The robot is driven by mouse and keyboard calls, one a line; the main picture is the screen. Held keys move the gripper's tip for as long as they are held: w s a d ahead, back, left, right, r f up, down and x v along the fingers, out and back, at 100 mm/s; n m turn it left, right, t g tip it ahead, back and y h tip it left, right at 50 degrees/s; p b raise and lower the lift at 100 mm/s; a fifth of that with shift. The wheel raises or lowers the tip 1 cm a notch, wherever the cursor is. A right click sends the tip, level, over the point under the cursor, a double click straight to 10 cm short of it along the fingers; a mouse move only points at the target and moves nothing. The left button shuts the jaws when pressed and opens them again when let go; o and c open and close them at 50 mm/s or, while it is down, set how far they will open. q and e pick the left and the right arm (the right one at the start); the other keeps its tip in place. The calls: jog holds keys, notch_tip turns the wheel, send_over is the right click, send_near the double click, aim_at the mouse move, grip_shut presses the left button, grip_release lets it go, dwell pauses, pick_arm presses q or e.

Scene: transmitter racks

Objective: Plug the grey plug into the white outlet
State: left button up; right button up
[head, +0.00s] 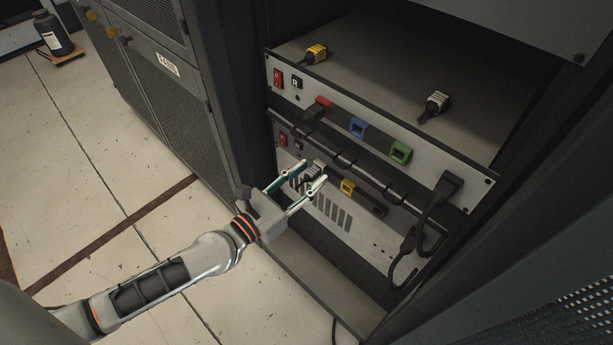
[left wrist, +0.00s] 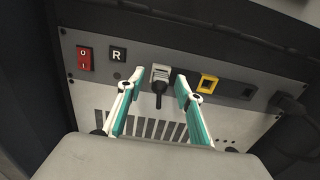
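A light grey plug (head: 316,168) with a black cable end sits at the lower panel, between the fingers of my left gripper (head: 306,174). In the left wrist view, this plug (left wrist: 160,84) stands against a pale, whitish frame. The plug hides most of that frame, and I cannot tell how deep it sits. The left gripper (left wrist: 160,78) is open, with a gap on both sides of the plug. Another pale grey-white plug (head: 436,104) lies on top of the upper unit, to the right. My right gripper is not in view.
A yellow plug (head: 316,54) lies on the upper unit. The upper panel has a red plug (head: 319,107), a blue outlet (head: 358,128) and a green outlet (head: 401,152). A yellow outlet (head: 347,187) is right of the gripper. A black plug (head: 447,186) with a cable hangs at right.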

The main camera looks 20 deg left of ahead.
pick_arm(q)
jog(key=v, duration=1.2)
dwell(0.4)
